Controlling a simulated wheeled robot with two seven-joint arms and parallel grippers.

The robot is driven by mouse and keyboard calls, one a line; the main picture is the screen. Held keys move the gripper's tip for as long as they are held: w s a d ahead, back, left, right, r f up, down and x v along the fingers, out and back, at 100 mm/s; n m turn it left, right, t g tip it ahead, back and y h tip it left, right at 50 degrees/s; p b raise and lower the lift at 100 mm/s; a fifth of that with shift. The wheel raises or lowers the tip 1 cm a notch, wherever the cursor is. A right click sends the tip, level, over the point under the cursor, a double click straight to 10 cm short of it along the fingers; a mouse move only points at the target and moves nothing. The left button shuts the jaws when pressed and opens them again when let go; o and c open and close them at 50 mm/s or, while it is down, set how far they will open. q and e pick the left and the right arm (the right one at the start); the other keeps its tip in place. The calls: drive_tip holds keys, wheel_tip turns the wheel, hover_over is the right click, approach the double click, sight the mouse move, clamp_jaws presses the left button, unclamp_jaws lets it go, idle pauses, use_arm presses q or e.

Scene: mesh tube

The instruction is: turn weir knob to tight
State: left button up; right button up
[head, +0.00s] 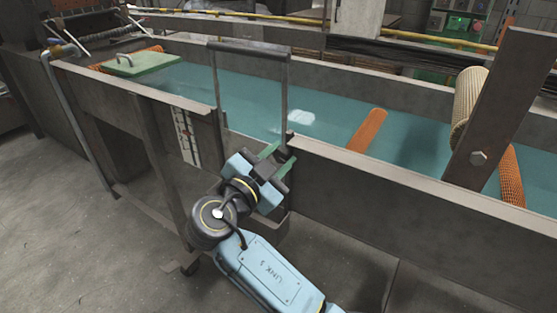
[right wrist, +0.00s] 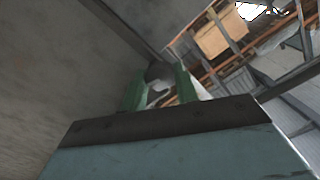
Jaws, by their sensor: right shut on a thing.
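The weir gate is a tall grey metal frame (head: 249,47) standing across the near wall of the water trough. The weir knob is a dark rounded piece (right wrist: 160,72) in the right wrist view, between green fingertips. In the head view it is mostly hidden by my gripper at the foot of the frame's right post. My right gripper (head: 281,158) reaches up from below and is shut on the knob. Its green fingers also show in the right wrist view (right wrist: 159,88). The knob's turn position cannot be read. My left gripper is not in view.
The trough's near wall (head: 420,190) runs beside my right arm. Teal water (head: 330,110) holds an orange mesh tube (head: 367,130). A green lid (head: 140,63) lies at the far left. A rusty beam (head: 505,105) and beige roll (head: 470,103) stand right. The floor in front is clear.

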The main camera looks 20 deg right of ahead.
drive_tip(key=shift+a+f, duration=0.1)
drive_tip(key=shift+f, duration=0.25)
drive_tip(key=o, duration=0.7)
drive_tip(key=shift+o, duration=1.4)
drive_tip(key=shift+r, duration=0.1)
drive_tip(key=shift+r, duration=0.1)
drive_tip(key=shift+s+a, duration=0.3)
drive_tip(key=shift+a, duration=0.1)
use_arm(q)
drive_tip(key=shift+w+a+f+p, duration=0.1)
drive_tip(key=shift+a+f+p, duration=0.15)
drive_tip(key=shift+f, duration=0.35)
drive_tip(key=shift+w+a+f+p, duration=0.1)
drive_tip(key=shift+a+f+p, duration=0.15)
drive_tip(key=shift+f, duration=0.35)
use_arm(e)
drive_tip(key=v, duration=1.2)
drive_tip(key=shift+s+a, duration=0.15)
drive_tip(key=shift+s, duration=0.05)
